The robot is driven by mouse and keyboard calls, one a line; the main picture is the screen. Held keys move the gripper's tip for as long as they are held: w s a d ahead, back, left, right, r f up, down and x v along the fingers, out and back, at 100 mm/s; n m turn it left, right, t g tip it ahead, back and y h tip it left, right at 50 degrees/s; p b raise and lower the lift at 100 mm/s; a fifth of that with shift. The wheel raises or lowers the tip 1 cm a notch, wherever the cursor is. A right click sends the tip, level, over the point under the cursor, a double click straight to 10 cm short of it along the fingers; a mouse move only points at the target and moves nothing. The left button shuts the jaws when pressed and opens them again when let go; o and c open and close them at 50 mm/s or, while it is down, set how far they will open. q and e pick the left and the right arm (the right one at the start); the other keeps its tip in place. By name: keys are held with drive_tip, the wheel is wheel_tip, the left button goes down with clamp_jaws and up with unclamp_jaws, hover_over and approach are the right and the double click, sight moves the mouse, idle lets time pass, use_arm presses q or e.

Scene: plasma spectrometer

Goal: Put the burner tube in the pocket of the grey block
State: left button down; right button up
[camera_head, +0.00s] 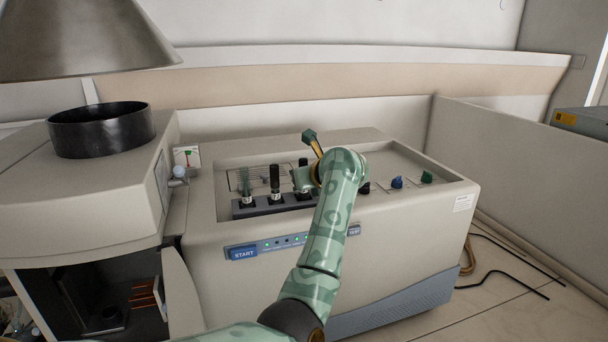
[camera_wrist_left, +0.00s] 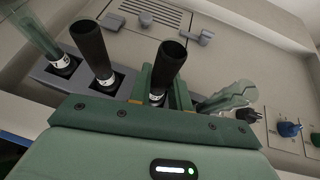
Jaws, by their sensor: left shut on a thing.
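The grey block (camera_head: 265,208) sits in the recess on top of the instrument, with a row of upright tubes in it. It also shows in the left wrist view (camera_wrist_left: 84,84). My left gripper (camera_wrist_left: 162,92) is shut on a dark burner tube (camera_wrist_left: 169,62) with a white band near its foot. The tube stands nearly upright over the right part of the block; I cannot tell whether its foot is fully down in a pocket. In the head view the held tube (camera_head: 303,170) is partly hidden by my gripper. My right gripper is not in view.
Another dark tube (camera_wrist_left: 90,47) and a greenish glass tube (camera_wrist_left: 38,38) stand left of the held one. A clear glassy piece (camera_wrist_left: 228,97) shows at the right. Blue (camera_head: 397,182) and green (camera_head: 427,176) knobs are on the right deck. A black ring (camera_head: 100,131) stands at left.

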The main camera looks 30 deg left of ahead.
use_arm(q)
drive_tip(key=shift+a+f, duration=0.1)
drive_tip(key=shift+f, duration=0.1)
drive_tip(key=shift+f, duration=0.1)
drive_tip(key=shift+f+b, duration=0.15)
drive_tip(key=shift+b, duration=0.15)
drive_tip(key=c, duration=1.3)
unclamp_jaws()
